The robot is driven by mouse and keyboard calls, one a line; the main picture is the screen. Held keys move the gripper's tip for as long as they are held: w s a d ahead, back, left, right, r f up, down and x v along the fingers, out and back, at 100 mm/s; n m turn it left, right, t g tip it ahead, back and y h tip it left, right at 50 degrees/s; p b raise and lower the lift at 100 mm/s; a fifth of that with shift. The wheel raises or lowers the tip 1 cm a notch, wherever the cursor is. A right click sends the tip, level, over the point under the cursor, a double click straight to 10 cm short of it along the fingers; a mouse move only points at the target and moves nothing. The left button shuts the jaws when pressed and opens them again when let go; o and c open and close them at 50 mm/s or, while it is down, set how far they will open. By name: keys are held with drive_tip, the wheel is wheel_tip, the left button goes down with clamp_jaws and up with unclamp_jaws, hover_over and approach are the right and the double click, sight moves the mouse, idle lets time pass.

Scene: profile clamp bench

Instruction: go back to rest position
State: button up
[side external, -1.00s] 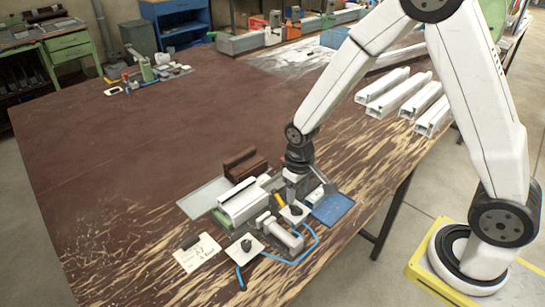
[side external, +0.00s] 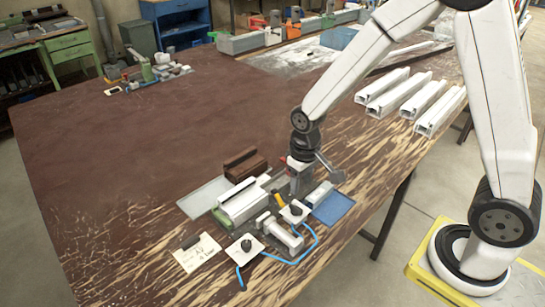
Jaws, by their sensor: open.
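My gripper (side external: 314,172) hangs at the end of my arm, low over the right side of the clamp fixture. It is open; its fingertips are small and hard to separate from the grey fixture parts behind. A white profile piece (side external: 243,202) lies in the clamp fixture, left of my gripper. A small pale block (side external: 320,194) shows just below my gripper, by the blue pad (side external: 336,208). I cannot tell whether the gripper touches anything.
Several white profiles (side external: 395,92) lie at the table's right. A brown block (side external: 245,165) stands behind the fixture. A blue hose (side external: 290,260) and a paper note (side external: 197,252) lie in front. The brown tabletop (side external: 130,150) is clear at left and centre.

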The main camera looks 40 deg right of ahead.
drive_tip(key=s+d+r+t, duration=0.2)
drive_tip(key=s+r, duration=0.2)
drive_tip(key=s, duration=0.4)
drive_tip(key=shift+r, duration=0.2)
drive_tip(key=shift+s+d, duration=0.1)
idle(0.8)
